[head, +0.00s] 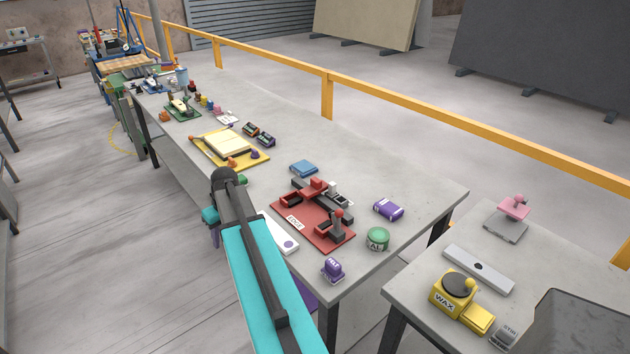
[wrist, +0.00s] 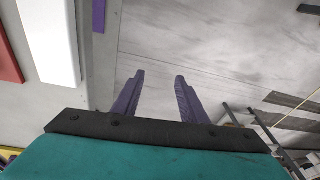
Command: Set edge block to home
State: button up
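A red fixture labelled EDGE (head: 292,227) lies on the long stone-topped table in the head view. It carries a dark rail with red blocks (head: 318,184) and an upright lever with a reddish knob (head: 338,215). I cannot tell which part is the edge block, and I see no readable home mark. My gripper is open and empty in the wrist view (wrist: 158,84), its two purple fingers apart over the floor beside the table edge. In the head view it is left of the fixture, partly hidden behind my arm. A red edge shows at the wrist view's left (wrist: 8,50).
A white box (head: 278,233) lies between my arm and the fixture; it also shows in the wrist view (wrist: 48,40). A blue block (head: 304,168), purple block (head: 388,209), green round item (head: 378,238) and purple tagged item (head: 333,270) surround the fixture. A yellow tray (head: 215,150) stands farther back.

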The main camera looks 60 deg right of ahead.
jog(key=s+d+r+m+t, duration=0.1)
jog(key=s+d+r, duration=0.3)
jog(key=d, duration=0.6)
jog(key=s+d+r, duration=0.3)
jog(key=d+r, duration=0.3)
jog(key=d, duration=0.3)
jog(key=t+h, duration=0.1)
jog(key=h, duration=0.1)
send_near(316, 180)
jog(key=d+v, duration=0.1)
jog(key=v, duration=0.4)
jog(key=shift+w+a, duration=0.2)
jog(key=shift+a, duration=0.1)
jog(key=shift+f, duration=0.15)
jog(key=shift+p+x, duration=2.3)
jog(key=shift+x, duration=4.5)
jog(key=shift+a, duration=0.1)
grip_shut()
